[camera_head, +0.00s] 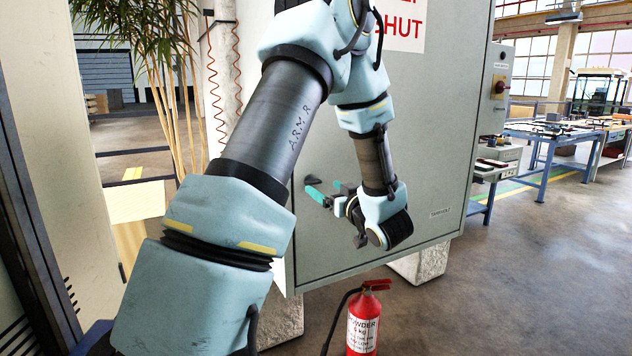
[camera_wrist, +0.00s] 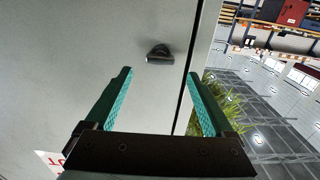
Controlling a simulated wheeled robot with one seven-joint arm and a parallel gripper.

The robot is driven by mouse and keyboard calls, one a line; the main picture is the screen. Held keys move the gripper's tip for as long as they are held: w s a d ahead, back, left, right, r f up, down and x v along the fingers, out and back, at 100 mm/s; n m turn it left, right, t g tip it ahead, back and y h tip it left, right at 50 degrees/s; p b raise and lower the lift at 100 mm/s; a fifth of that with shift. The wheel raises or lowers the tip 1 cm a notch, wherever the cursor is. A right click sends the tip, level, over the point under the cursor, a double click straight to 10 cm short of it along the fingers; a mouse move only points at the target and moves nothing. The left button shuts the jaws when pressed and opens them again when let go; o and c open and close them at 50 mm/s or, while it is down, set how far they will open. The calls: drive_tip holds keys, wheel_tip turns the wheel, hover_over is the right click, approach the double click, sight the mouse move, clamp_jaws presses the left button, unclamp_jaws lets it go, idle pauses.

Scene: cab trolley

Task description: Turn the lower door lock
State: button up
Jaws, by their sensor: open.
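The door lock (camera_head: 313,180) is a small dark knob near the left edge of the grey cabinet door (camera_head: 430,130). In the wrist view the lock (camera_wrist: 159,54) stands out from the door, just beyond my fingertips and roughly centred between them. My gripper (camera_head: 316,194) has teal fingers and is open with nothing between them; it also shows in the wrist view (camera_wrist: 160,73). The fingertips appear close to the lock, and the lock is not between the pads. Only one lock shows; my arm covers part of the door.
A red fire extinguisher (camera_head: 368,322) stands on the floor in front of the cabinet. A potted plant (camera_head: 165,70) is at the left behind my arm. A red switch (camera_head: 500,87) is on the cabinet's right side. Blue workbenches (camera_head: 545,140) stand at the far right, with open floor before them.

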sight(315, 182)
drive_tip(key=p+x, duration=0.1)
drive_tip(key=x, duration=0.5)
drive_tip(key=shift+c, duration=0.2)
drive_tip(key=c, duration=1.3)
